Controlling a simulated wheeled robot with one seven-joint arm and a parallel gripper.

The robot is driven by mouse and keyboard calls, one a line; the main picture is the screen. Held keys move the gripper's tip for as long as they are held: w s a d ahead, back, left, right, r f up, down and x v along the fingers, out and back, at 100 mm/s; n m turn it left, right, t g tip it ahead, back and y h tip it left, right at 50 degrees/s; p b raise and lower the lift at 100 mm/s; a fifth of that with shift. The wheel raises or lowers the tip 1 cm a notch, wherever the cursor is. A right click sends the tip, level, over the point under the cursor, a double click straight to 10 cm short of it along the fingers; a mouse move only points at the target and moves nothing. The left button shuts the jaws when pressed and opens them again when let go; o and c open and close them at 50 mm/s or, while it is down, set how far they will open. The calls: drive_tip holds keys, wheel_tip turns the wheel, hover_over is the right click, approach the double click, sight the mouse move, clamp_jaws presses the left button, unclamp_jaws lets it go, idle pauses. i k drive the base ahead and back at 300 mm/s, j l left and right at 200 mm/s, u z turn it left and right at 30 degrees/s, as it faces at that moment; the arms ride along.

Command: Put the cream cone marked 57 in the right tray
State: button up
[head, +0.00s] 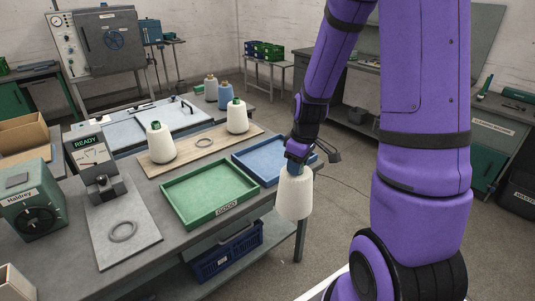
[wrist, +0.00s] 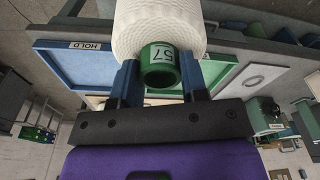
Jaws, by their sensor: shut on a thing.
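The cream cone marked 57 (head: 295,196) hangs below my gripper (head: 297,160), at the front edge of the table. In the wrist view, its green tube end, reading 57 (wrist: 168,54), sits between the two fingers of my gripper (wrist: 160,68). The fingers are shut on this tube. The blue tray (head: 243,166) is on the right of the table, just behind the held cone, partly hidden by my gripper and the cone. It shows a HOLD label in the wrist view (wrist: 87,45). The green tray (head: 171,195), labelled GOOD, is left of it. Both trays look empty where visible.
Two cream cones (head: 160,144) (head: 237,117) stand on a wooden board (head: 180,152) behind the trays, with a ring (head: 204,142) between them. A blue crate (head: 227,252) is under the table. Open floor lies right.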

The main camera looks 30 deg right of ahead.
sight(274, 158)
drive_tip(key=i, duration=0.9)
